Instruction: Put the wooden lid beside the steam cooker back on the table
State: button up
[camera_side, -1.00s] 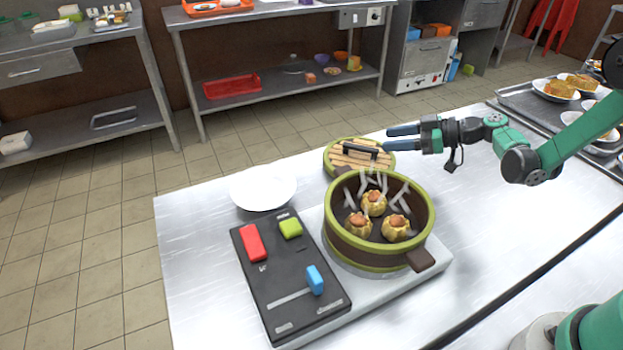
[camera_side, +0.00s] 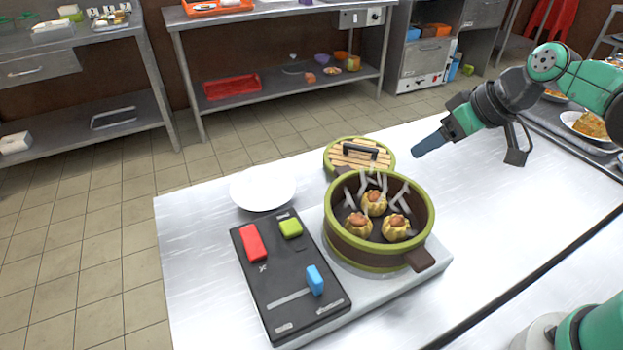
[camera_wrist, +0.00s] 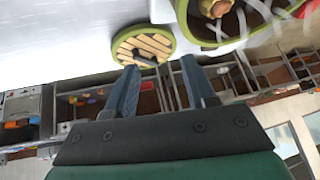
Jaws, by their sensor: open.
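The round wooden lid (camera_side: 374,160) has light slats, a green rim and a dark bar handle. It lies slat side up on the table just behind the steam cooker, whose rim hides its near edge. The lid (camera_wrist: 160,42) also shows whole in the wrist view, beyond my fingertips. The steam cooker (camera_side: 345,240) stands uncovered on its base, with steam and three filled dumplings inside. My gripper (camera_side: 416,153) hangs tilted down to the right of the lid, apart from it. In the wrist view its fingers (camera_wrist: 164,72) are spread and empty.
A black control panel (camera_side: 275,265) with red, green and blue controls is left of the cooker. A white plate (camera_side: 263,190) lies behind the panel. A tray (camera_side: 560,123) with food plates is at right. The table between cooker and tray is clear.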

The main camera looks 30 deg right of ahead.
jog(key=shift+s+r+m+t+h, duration=0.2)
jog(key=shift+s+m+h, duration=0.4)
jog(key=shift+s, duration=0.55)
jog(key=shift+s+r+m+t+h, duration=0.1)
jog(key=shift+s+m+t+h, duration=0.25)
jog(key=shift+s+h, duration=0.6)
jog(key=shift+s+y, duration=0.2)
jog(key=shift+y, duration=0.05)
